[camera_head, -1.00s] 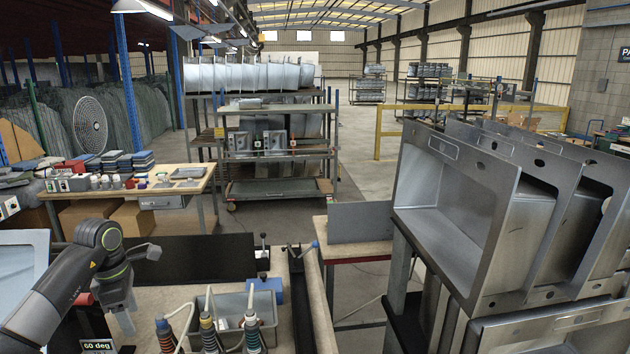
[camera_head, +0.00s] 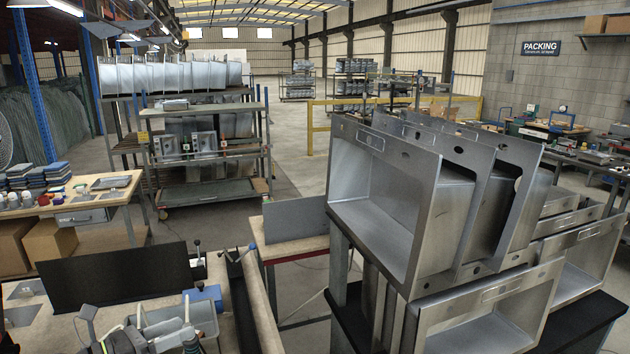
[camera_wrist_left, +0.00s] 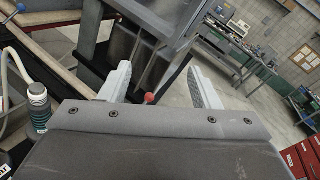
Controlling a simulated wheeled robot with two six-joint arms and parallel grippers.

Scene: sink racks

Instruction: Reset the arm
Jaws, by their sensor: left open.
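My left gripper (camera_head: 112,322) is low at the left of the head view, over the workbench and beside a grey bin (camera_head: 205,318). Its arm is mostly cut off by the bottom edge. In the left wrist view its two pale fingers (camera_wrist_left: 159,70) stand wide apart with nothing between them. A rack post and sink panels lie beyond the fingers. My right gripper is in neither view.
Steel sinks (camera_head: 385,200) are stacked at the right. A black panel (camera_head: 115,277) and a blue clamp block (camera_head: 203,296) are on the bench. A hose fitting (camera_wrist_left: 39,105) is left of the gripper in the wrist view. Open floor lies behind.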

